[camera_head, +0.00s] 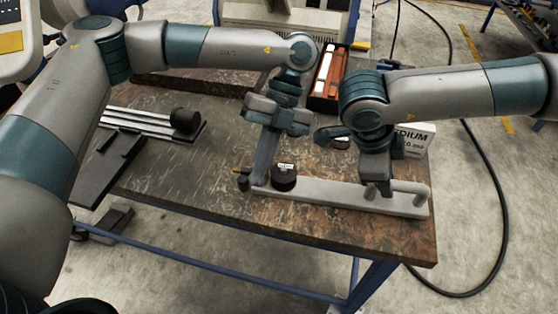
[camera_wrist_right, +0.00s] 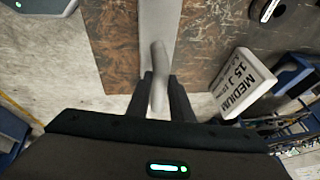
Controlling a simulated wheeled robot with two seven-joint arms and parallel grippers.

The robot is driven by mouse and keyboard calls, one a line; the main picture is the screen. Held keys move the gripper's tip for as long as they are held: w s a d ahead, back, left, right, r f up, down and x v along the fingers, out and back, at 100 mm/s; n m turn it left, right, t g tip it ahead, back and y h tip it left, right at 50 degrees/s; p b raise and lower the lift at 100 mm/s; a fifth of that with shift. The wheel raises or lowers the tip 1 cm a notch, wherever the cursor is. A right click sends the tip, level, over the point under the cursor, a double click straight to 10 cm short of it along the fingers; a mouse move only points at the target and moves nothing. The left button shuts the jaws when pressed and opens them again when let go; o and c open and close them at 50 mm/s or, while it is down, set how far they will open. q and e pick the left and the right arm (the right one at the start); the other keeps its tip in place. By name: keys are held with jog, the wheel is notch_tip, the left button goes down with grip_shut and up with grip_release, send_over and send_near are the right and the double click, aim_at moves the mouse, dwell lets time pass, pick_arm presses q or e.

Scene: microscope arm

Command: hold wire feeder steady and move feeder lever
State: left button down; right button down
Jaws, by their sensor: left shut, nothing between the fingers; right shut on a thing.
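The wire feeder (camera_head: 330,190) is a long pale grey bar lying along the front of the table. A black round part (camera_head: 284,178) with a white label stands near its left end. A small dark piece with an orange tip (camera_head: 240,175), perhaps the lever, is at the far left end. My left gripper (camera_head: 259,183) points down, shut and empty, just beside these parts; whether it touches them is unclear. My right gripper (camera_head: 384,190) is shut on a grey peg (camera_wrist_right: 158,75) of the feeder's right part, which shows between its fingers in the right wrist view.
A white box marked MEDIUM (camera_head: 415,140) stands behind my right gripper, also in the right wrist view (camera_wrist_right: 238,82). An open box with red and white items (camera_head: 328,80) is at the back. A black rail device (camera_head: 150,122) lies on the left. The table's front edge is close to the feeder.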

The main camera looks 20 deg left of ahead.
pick_arm(q)
jog(key=shift+r, duration=0.1)
pick_arm(e)
jog(key=shift+w, duration=0.1)
pick_arm(q)
jog(key=v, duration=1.2)
pick_arm(e)
jog(key=c, duration=1.5)
grip_release()
jog(key=shift+a+r, duration=0.1)
jog(key=v, duration=1.2)
